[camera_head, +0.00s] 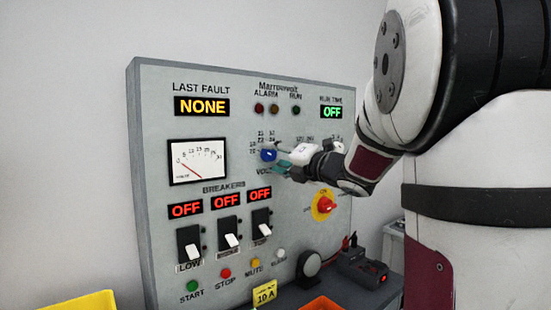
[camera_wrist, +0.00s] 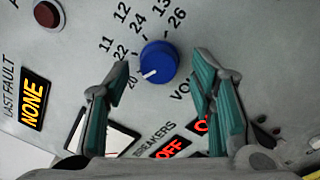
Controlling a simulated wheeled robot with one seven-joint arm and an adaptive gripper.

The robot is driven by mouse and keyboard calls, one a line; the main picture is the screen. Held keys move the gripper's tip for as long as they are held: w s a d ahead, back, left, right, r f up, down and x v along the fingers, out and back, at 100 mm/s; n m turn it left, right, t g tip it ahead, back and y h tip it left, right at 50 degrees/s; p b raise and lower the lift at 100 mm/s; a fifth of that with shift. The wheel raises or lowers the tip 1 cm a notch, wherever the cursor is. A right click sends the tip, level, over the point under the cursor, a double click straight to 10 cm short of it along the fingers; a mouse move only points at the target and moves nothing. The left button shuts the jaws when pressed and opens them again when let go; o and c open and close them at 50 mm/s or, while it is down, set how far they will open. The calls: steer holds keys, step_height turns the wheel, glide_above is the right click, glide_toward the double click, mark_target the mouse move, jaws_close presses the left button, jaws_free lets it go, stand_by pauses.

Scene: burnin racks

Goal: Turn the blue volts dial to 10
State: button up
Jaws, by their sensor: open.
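The blue volts dial (camera_head: 268,155) is on the upper middle of the grey panel, and it also shows in the wrist view (camera_wrist: 160,60). Its white pointer mark faces lower left in the wrist view, toward the label 20. Labels 11, 12, 13, 22, 24 and 26 also show around it; I cannot make out a 10, and the left finger covers part of that side. My gripper (camera_wrist: 161,68) is open, with teal finger pads on either side of the dial and visible gaps. In the head view my gripper (camera_head: 289,163) is just right of the dial.
A white knob (camera_head: 302,149) is right of the dial, partly behind my gripper. A red switch on yellow (camera_head: 325,205) is below right. Breaker switches (camera_head: 229,239) and buttons are lower on the panel. A meter (camera_head: 197,161) is to the left.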

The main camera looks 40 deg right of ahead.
steer(key=s, duration=1.1)
steer(key=shift+s+d+f, duration=0.2)
steer(key=shift+d+f, duration=0.05)
steer(key=shift+d, duration=0.2)
steer(key=s+a+f+m+g+p, duration=0.4)
steer(key=s+a+f+m+g, duration=0.2)
steer(key=s+a+m, duration=0.6)
steer(key=s+a+f+m+g+h+p, duration=0.1)
steer(key=s+a+f+m+g+p, duration=0.3)
steer(key=s+a+m, duration=0.9)
step_height(320, 180, down, 3)
steer(key=g, duration=0.4)
steer(key=shift+s+r+m, duration=0.15)
steer(key=shift+s+m, duration=0.15)
steer(key=shift+m, duration=0.1)
